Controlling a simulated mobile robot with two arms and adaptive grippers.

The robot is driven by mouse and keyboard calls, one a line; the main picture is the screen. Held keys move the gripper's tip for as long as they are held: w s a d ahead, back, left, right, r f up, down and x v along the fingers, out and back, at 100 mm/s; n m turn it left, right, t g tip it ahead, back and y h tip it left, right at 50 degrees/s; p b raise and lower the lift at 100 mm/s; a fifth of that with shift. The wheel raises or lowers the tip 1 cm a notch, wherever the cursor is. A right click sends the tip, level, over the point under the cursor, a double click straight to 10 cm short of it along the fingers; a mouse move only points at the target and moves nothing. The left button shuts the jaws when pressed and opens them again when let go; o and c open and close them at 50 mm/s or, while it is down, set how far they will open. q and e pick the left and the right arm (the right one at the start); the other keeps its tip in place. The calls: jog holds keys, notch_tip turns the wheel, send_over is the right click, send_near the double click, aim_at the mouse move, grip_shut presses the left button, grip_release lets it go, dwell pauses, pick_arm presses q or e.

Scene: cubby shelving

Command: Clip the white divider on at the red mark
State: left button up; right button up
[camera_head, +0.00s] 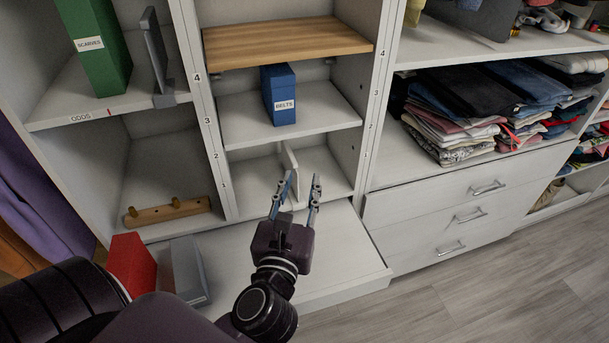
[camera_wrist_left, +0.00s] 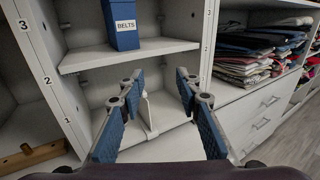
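The white divider (camera_head: 289,163) stands upright in the lowest cubby of the middle column, near the shelf's front. It also shows in the left wrist view (camera_wrist_left: 148,113), framed between my fingers. My left gripper (camera_head: 304,180) is open and empty in front of that cubby; one finger partly covers the divider. I cannot tell whether they touch. A small red mark (camera_head: 109,112) is on the front edge of the left shelf, beside the "ODDS" label (camera_head: 81,117). My right gripper is not in view.
A grey divider (camera_head: 156,50) stands on the left shelf beside a green "SCARVES" box (camera_head: 95,45). A blue "BELTS" box (camera_head: 280,95) sits above the white divider. A red box (camera_head: 132,265) and grey object (camera_head: 188,270) are on the low ledge (camera_head: 340,255).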

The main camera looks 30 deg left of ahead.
pick_arm(q)
jog(key=s+d+r+h+p, duration=0.1)
jog(key=s+d+r+m+h+p, duration=0.1)
jog(key=shift+s+d+m+t+p, duration=0.3)
jog(key=shift+s+d+p, duration=0.05)
dwell(0.5)
